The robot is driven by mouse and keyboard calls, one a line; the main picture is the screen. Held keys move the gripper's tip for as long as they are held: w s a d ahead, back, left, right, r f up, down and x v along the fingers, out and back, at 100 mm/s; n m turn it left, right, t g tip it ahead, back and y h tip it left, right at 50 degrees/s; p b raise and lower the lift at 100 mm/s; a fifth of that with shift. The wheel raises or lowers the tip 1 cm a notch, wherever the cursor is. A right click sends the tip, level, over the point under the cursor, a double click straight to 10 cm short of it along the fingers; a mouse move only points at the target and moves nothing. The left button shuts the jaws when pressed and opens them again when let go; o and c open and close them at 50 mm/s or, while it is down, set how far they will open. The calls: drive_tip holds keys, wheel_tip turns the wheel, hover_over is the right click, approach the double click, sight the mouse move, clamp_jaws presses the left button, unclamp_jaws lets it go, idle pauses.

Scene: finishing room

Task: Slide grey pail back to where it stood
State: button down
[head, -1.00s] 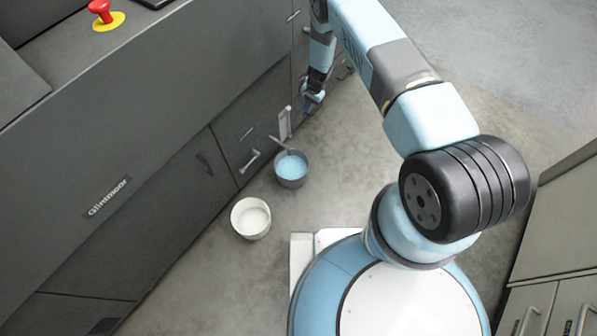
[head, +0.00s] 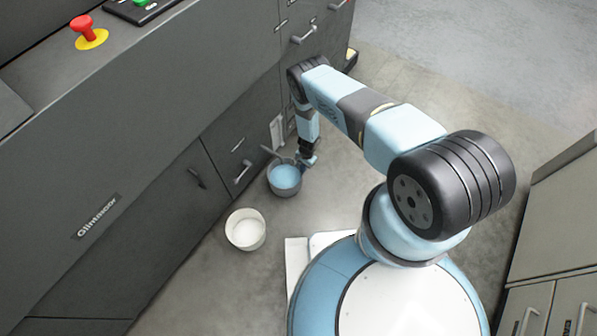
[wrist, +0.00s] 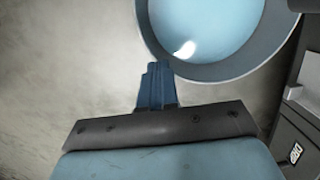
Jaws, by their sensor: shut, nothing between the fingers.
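The grey pail (head: 285,191) stands upright on the floor beside the dark machine's cabinet front. It holds light blue liquid, and a stick leans out over its rim. My gripper (head: 308,161) is at the pail's far right side, low, with its fingers shut and empty. In the wrist view the blue fingertips (wrist: 158,68) are at the outer edge of the pail's grey rim (wrist: 209,72). I cannot tell whether they touch it. The pail's lower wall is hidden in the wrist view.
A white pail (head: 246,231) stands nearer and to the left of the grey one. The dark machine (head: 100,150) with drawers and handles borders the left. A pale cabinet (head: 560,230) is at the right. Floor between is mostly clear.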

hover_over(292, 189)
drive_tip(key=shift+w, duration=0.15)
drive_tip(key=shift+f, duration=0.7)
